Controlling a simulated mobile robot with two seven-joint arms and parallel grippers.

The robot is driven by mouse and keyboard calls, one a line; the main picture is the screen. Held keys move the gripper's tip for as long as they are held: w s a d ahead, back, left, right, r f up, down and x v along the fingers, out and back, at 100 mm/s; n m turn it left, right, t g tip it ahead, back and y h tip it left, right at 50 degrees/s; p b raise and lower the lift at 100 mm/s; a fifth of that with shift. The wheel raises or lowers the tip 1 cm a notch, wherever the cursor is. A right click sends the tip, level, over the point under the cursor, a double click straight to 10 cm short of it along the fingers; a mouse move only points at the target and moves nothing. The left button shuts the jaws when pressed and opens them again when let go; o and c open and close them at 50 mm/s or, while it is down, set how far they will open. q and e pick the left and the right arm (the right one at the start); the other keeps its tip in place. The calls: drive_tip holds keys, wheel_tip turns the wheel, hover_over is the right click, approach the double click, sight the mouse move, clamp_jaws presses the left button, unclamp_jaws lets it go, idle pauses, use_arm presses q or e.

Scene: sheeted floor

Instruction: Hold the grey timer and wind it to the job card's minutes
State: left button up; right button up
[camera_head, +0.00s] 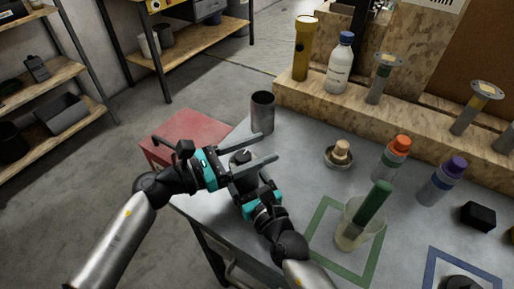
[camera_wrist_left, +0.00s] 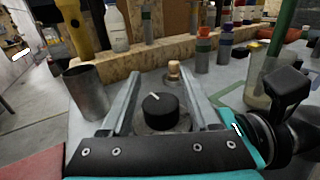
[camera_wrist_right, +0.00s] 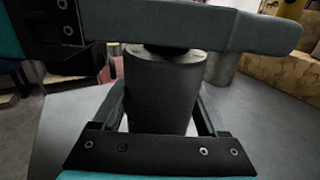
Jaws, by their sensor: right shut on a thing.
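The grey timer (camera_wrist_right: 165,90) is an upright cylinder between the fingers of my right gripper (camera_head: 245,174), which is shut on its body. Its dark knob (camera_wrist_left: 160,111) with a white pointer mark is on top, and also shows in the head view (camera_head: 240,156). My left gripper (camera_head: 263,147) is open, with one finger on each side of the knob and visible gaps to it. In the right wrist view, a left finger crosses above the timer's body. The timer's scale is not readable. A printed white sheet (camera_head: 436,4) at the top right may be the job card; its text is unreadable.
A dark metal cup (camera_head: 262,113) stands just beyond the grippers. A beaker with a green-handled item (camera_head: 352,232), a small brass-topped piece (camera_head: 341,152) and capped bottles (camera_head: 392,160) stand to the right. A wooden ledge (camera_head: 330,103) runs along the back.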

use_arm(q)
clamp_jaws()
drive_tip(key=shift+m+g+h, duration=0.3)
drive_tip(key=shift+m+g, duration=0.1)
drive_tip(key=shift+g, duration=0.2)
drive_tip(key=m+g, duration=0.2)
drive_tip(key=g, duration=0.1)
drive_tip(key=shift+s+h, duration=0.3)
drive_tip(key=shift+h, duration=0.1)
drive_tip(key=shift+s+a+f+m+g+y, duration=0.1)
drive_tip(key=shift+s+m+g+y, duration=0.3)
drive_tip(key=shift+m+g, duration=1.3)
drive_tip(key=shift+s+d+m+g+y, duration=0.1)
drive_tip(key=shift+s+m+g+y, duration=0.3)
drive_tip(key=shift+m+g, duration=1.35)
drive_tip(key=shift+s+a+f+m+g+y, duration=0.1)
drive_tip(key=shift+s+m+g+y, duration=0.45)
drive_tip(key=shift+g, duration=2.2)
drive_tip(key=shift+w+g, duration=0.15)
drive_tip(key=shift+g, duration=0.15)
drive_tip(key=shift+o, duration=1.2)
unclamp_jaws()
drive_tip(key=shift+r, duration=0.15)
